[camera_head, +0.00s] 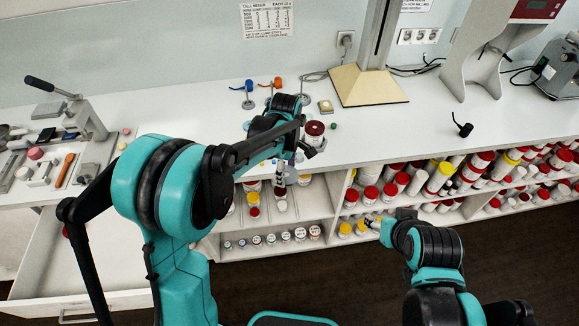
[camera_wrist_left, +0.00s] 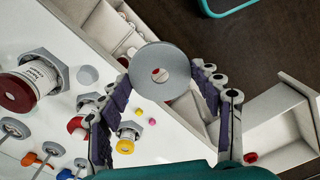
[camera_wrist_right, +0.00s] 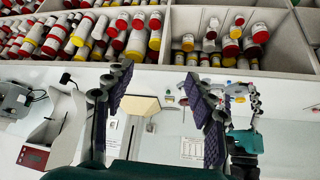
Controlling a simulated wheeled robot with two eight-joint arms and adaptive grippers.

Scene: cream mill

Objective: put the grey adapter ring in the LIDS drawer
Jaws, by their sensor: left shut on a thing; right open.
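The grey adapter ring (camera_wrist_left: 150,58) is a flat round disc with a small hole in its middle. It sits between the fingertips of my left gripper (camera_wrist_left: 163,78), which is shut on it. In the head view my left arm largely hides this gripper at the front edge of the counter, and I cannot make out the ring clearly. An open white drawer (camera_head: 35,285) is at the lower left of the head view; no label on it is readable. My right gripper (camera_wrist_right: 156,76) is open and empty, in front of the shelves at the right.
A jar with a dark red lid (camera_head: 314,128) stands on the counter near my left gripper. Shelves of bottles (camera_head: 425,180) lie below the counter. A press (camera_head: 85,115) and tools are at the left.

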